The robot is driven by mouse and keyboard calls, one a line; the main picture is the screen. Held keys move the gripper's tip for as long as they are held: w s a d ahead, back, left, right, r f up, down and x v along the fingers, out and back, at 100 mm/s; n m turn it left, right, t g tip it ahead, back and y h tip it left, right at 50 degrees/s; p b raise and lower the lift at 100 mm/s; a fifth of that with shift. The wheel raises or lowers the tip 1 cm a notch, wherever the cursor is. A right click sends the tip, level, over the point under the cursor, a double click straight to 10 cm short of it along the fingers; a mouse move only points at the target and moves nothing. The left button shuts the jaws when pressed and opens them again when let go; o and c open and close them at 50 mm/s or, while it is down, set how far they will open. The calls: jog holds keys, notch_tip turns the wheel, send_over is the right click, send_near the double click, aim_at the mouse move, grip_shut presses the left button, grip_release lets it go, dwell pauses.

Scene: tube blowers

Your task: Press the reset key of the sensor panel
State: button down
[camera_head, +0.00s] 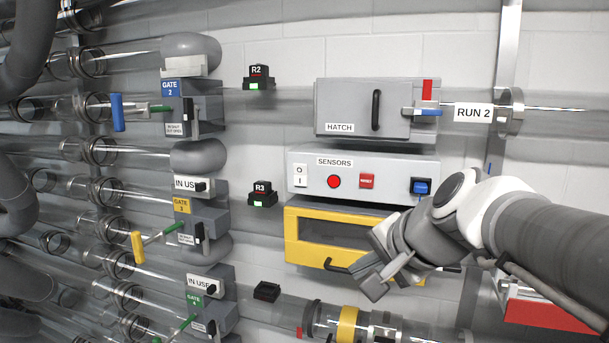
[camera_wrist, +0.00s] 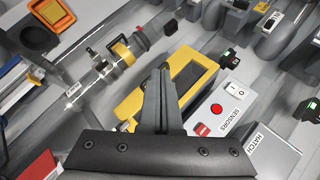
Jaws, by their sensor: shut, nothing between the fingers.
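The sensor panel (camera_head: 318,195) is a light grey box on the wall, labelled SENSORS. Its reset key (camera_head: 366,181) is a small red square right of a round red light or button (camera_head: 334,181). In the wrist view the panel (camera_wrist: 222,121) lies right of my fingers, and the reset key (camera_wrist: 202,129) shows close to the dark gripper body. My gripper (camera_head: 371,282) is shut and empty, below the panel in front of the yellow-framed box. In the wrist view its fingertips (camera_wrist: 165,69) are over that box, apart from the key.
The panel also carries a white rocker switch (camera_head: 300,175) and a blue part (camera_head: 421,187). The hatch (camera_head: 345,108) is above it. The yellow-framed box (camera_head: 291,236) with a dark handle (camera_head: 335,265) is below. Gate levers and tubes fill the left.

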aim_at(369, 183)
jog(key=w+d+r+m+t, duration=0.2)
jog(key=w+r+m, duration=0.5)
jog(key=w, duration=0.4)
jog(key=shift+d+m+t, duration=0.15)
jog(key=shift+m+t, duration=0.35)
jog(key=shift+t, duration=0.2)
jog(key=shift+w+d+r+p, duration=0.1)
jog(key=shift+w+d+p, duration=0.3)
jog(key=shift+w, duration=0.95)
jog(key=shift+w+d+p, duration=0.1)
jog(key=shift+w+d, duration=0.6)
jog(key=shift+w, duration=0.6)
jog(key=shift+w+d+r+p, duration=0.15)
jog(key=shift+w+d, duration=0.4)
jog(key=shift+w, duration=0.8)
jog(key=shift+w+f, duration=0.1)
jog(key=shift+w+d, duration=0.15)
jog(key=shift+w, duration=0.1)
